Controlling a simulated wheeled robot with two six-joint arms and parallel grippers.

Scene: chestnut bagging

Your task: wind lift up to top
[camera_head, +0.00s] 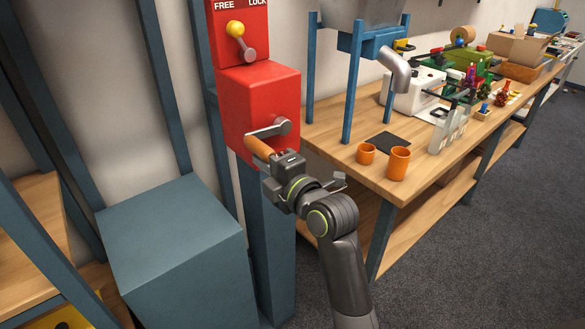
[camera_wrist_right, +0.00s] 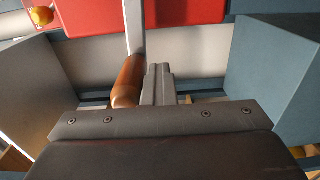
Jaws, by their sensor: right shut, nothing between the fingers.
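The red winch box (camera_head: 261,92) is mounted on a blue post. On its front is a metal crank arm (camera_head: 277,128) with a wooden handle (camera_head: 259,147), pointing down-left. The handle also shows in the right wrist view (camera_wrist_right: 128,82). My right gripper (camera_head: 281,163) is at the handle. In the wrist view its fingers (camera_wrist_right: 158,84) are shut and empty, just right of the handle; I cannot tell whether they touch it. Above is a lever with a yellow knob (camera_head: 235,29), under the labels FREE and LOCK, with the knob up-left towards FREE. My left gripper is not in view.
A large blue block (camera_head: 170,240) stands left of the post. The grey floor to the right is clear.

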